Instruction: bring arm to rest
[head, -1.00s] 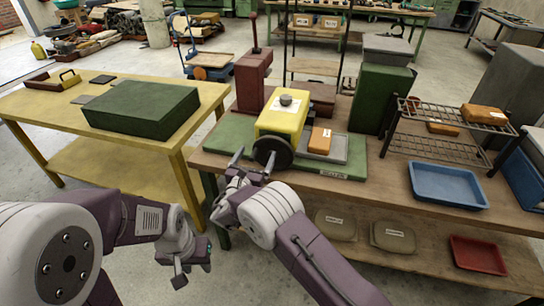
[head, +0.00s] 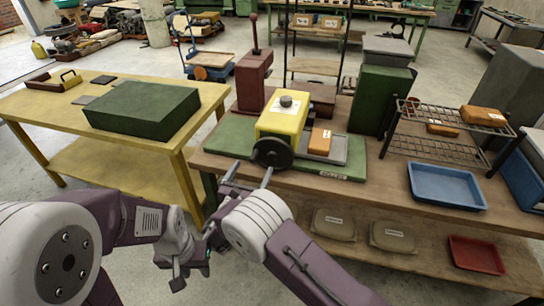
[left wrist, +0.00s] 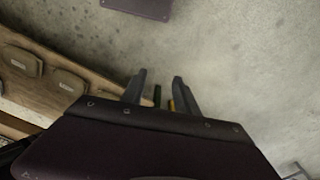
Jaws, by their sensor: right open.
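My right gripper (head: 249,175) is open and empty, its two fingers apart at the bench's front edge, just below the dark handwheel (head: 272,153) and apart from it. The wheel is on the front of a yellow machine (head: 283,118) standing on a green base plate (head: 232,135). My left gripper (head: 190,276) hangs low over the floor, in front of the yellow table. In the left wrist view its two fingers (left wrist: 158,88) are apart with nothing held between them. My right wrist is partly hidden by its own forearm.
The wooden bench (head: 390,178) carries an orange block (head: 320,141), a blue tray (head: 447,186) and a wire rack (head: 440,150). A yellow table (head: 60,110) with a green block (head: 143,109) stands at left. Open floor lies between table and bench.

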